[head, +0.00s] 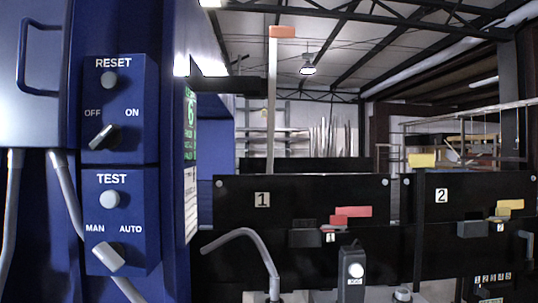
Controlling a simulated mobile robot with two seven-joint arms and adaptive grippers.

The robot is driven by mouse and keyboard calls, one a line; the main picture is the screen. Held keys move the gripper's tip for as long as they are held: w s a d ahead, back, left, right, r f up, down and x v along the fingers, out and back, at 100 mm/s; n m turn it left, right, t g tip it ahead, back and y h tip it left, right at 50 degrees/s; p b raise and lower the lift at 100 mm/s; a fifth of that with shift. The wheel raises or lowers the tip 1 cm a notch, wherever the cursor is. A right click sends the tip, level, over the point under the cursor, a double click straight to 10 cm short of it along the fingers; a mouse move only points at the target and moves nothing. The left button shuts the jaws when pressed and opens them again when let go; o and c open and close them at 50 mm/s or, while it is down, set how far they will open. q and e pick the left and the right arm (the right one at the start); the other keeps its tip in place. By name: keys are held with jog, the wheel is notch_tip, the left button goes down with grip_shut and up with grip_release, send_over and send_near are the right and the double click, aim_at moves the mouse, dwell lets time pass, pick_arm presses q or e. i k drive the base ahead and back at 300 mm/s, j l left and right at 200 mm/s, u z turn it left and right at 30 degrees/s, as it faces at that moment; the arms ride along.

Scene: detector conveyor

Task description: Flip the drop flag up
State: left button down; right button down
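Flag-like parts show along the black conveyor panels. A tall pale pole with an orange tip (282,32) stands upright behind panel 1. A red flag piece (352,211) lies level at the front of panel 1, beside a black block and a small tag marked 1. A yellow piece (422,160) sits at the top edge between the panels. Another yellow-orange piece (510,205) is at panel 2, near a tag marked 2. No label tells which of these is the drop flag. Neither gripper is in view.
A blue control cabinet with a RESET panel (120,105) and TEST panel (118,220) fills the left. A grey curved bar (240,237) and a black box with a white button (352,272) stand before panel 1 (240,215). Panel 2 (460,188) is at right.

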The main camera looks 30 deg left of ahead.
aim_at(275, 32)
jog(key=i+j+u, duration=0.1)
jog(key=i, duration=0.5)
jog(key=u, duration=2)
